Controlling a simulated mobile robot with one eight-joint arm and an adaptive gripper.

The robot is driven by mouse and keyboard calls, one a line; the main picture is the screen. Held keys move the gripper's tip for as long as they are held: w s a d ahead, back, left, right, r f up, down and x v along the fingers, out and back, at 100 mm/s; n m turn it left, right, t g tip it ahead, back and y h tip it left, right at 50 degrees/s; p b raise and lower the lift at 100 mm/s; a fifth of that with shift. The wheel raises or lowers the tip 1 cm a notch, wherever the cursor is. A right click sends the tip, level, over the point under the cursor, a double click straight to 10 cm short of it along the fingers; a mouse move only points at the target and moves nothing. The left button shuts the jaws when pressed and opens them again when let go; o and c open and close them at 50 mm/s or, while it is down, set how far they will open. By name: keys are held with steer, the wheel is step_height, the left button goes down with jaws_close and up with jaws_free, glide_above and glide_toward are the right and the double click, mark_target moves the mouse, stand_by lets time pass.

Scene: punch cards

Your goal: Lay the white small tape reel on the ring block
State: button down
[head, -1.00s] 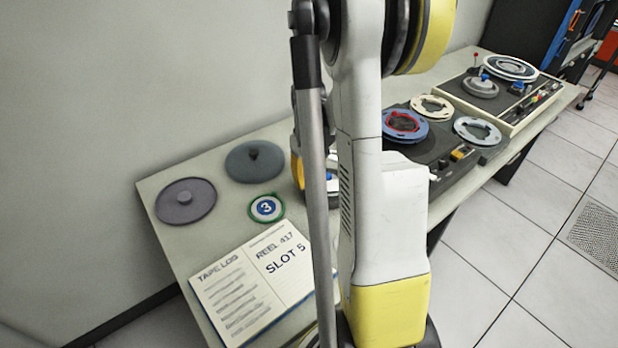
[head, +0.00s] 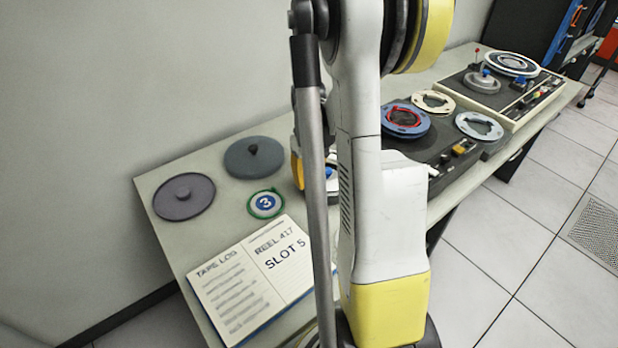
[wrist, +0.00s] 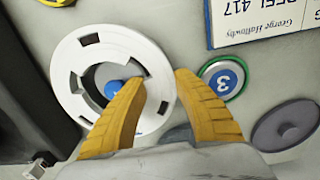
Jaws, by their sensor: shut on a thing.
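The white small tape reel (wrist: 70,62) is a flat white ring with dark slots, in the left half of the wrist view. My gripper (wrist: 160,82) has its two yellow fingers closed on the reel's right rim, one inside the opening and one outside. A blue round piece (wrist: 114,88) with a white mark shows through the opening; I cannot tell how far below the reel it lies. In the head view my arm hides the gripper and most of the reel. I cannot tell which thing is the ring block.
A green-rimmed badge marked 3 (head: 265,203) lies beside an open tape log (head: 250,280). Two grey knobbed discs (head: 184,196) (head: 254,157) lie at the table's left end. Tape decks with several reels, one blue (head: 405,124), stand to the right. Bare table shows at left.

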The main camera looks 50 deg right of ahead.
steer(key=shift+f+b, duration=1.05)
steer(key=shift+f, duration=0.15)
stand_by(0.3)
steer(key=c, duration=0.9)
jaws_free()
steer(key=shift+c, duration=0.2)
steer(key=c, duration=0.4)
steer(key=shift+o, duration=0.2)
steer(key=shift+r+p, duration=3.3)
steer(key=shift+r, duration=1.3)
steer(key=shift+f, duration=0.1)
